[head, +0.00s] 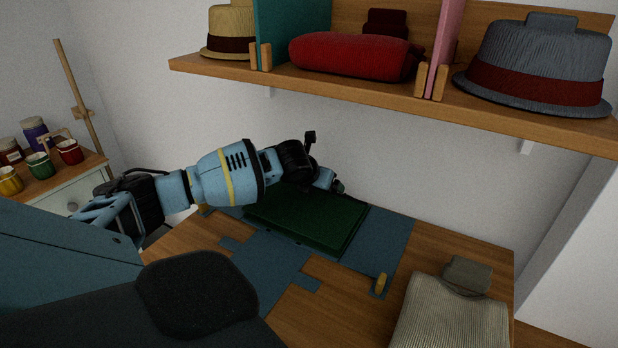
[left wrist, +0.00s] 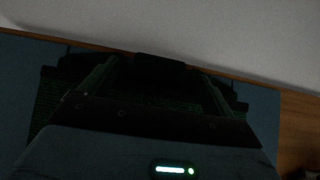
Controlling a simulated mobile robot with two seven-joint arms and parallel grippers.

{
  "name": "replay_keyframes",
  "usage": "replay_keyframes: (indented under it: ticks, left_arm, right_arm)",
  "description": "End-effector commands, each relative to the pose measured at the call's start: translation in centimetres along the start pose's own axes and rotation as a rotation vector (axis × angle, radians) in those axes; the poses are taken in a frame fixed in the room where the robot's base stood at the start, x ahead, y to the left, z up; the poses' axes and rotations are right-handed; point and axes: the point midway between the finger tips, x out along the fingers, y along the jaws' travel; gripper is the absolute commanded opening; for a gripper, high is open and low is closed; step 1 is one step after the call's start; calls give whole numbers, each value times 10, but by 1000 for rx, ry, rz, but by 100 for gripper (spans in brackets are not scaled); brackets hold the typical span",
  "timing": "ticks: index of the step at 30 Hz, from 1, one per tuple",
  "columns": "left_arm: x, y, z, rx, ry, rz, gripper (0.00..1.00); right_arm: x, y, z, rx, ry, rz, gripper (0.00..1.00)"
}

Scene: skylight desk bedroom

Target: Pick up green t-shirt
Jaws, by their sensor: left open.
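The green t-shirt (head: 312,225) is a dark green folded block lying flat on a blue mat (head: 265,262) on the wooden desk. My left gripper (head: 337,186) is at the far edge of the t-shirt, coming in from the left; its fingers are small and dark there. In the left wrist view, the open left gripper (left wrist: 160,88) is over the dark green ribbed t-shirt (left wrist: 48,97), with fabric showing between the fingers. This view is very dark, and I cannot tell whether the fingers touch the cloth. My right gripper is not in view.
A beige folded shirt (head: 452,315) lies at the desk's right front. Above the desk, a wooden shelf (head: 380,95) holds hats, a red roll (head: 350,56) and upright panels. A side cabinet (head: 62,187) with several cups stands left.

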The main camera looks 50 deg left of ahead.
Motion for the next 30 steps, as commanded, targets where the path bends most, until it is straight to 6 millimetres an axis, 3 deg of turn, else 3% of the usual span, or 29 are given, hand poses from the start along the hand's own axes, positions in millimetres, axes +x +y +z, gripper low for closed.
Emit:
replay_keyframes:
  ticks: [6,14,27,30]
  left_arm:
    - [20,0,0,-1,-1,0,89]
    - [22,0,1,1,-2,0,89]
    - [21,0,1,1,-2,0,35]
    - [21,0,2,0,-3,0,35]
  right_arm:
    - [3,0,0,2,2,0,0]
    - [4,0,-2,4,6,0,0]
    - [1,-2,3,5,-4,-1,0]
    - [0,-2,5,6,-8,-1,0]
